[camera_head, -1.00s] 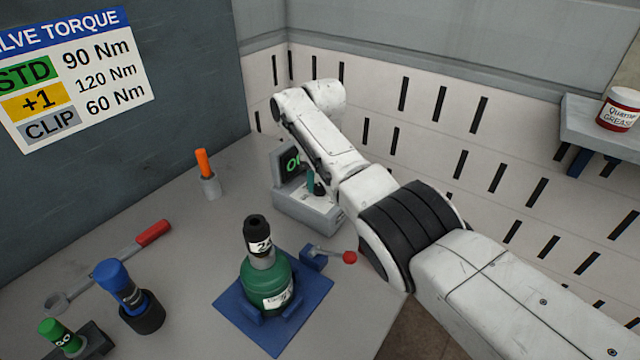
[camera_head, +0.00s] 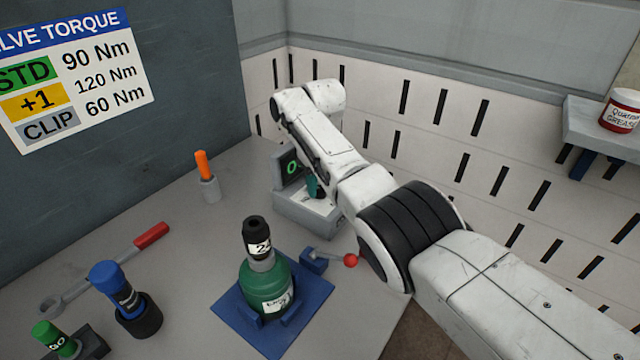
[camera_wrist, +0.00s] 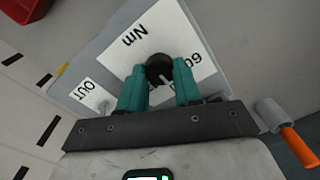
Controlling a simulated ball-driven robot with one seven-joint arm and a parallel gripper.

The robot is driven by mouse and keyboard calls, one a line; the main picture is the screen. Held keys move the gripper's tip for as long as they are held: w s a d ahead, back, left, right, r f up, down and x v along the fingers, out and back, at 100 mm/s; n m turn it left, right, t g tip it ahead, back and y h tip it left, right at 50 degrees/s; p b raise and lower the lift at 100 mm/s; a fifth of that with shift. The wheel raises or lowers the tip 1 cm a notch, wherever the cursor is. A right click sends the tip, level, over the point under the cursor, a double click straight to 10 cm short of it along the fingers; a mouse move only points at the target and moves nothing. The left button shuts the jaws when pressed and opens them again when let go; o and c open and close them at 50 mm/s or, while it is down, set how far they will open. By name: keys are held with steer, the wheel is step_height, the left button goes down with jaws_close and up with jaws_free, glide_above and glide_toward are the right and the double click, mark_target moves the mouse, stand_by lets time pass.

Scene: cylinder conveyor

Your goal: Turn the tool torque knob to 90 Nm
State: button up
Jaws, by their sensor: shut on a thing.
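The black torque knob (camera_wrist: 158,70) sits on a white label plate (camera_wrist: 110,58) on the grey tool unit, seen in the wrist view. My gripper (camera_wrist: 160,82) has teal fingers on both sides of the knob and is shut on it. A white pointer line on the knob is partly visible; the label reads "Nm" and "60", other marks are hidden by the fingers. In the head view the tool unit (camera_head: 290,206) stands at the back with a green-digit display (camera_head: 292,167), mostly hidden by my arm. The wall sign (camera_head: 75,75) lists STD 90 Nm, +1 120 Nm, CLIP 60 Nm.
A green cylinder with a black valve (camera_head: 266,285) stands in a blue holder in front. A red-handled lever (camera_head: 348,260) is beside it.

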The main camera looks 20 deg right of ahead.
mark_target(321, 187)
steer(key=shift+r, duration=0.1)
steer(key=o, duration=1)
steer(key=shift+o, duration=0.2)
step_height(321, 187, up, 11)
steer(key=b, duration=0.1)
steer(key=shift+d, duration=0.15)
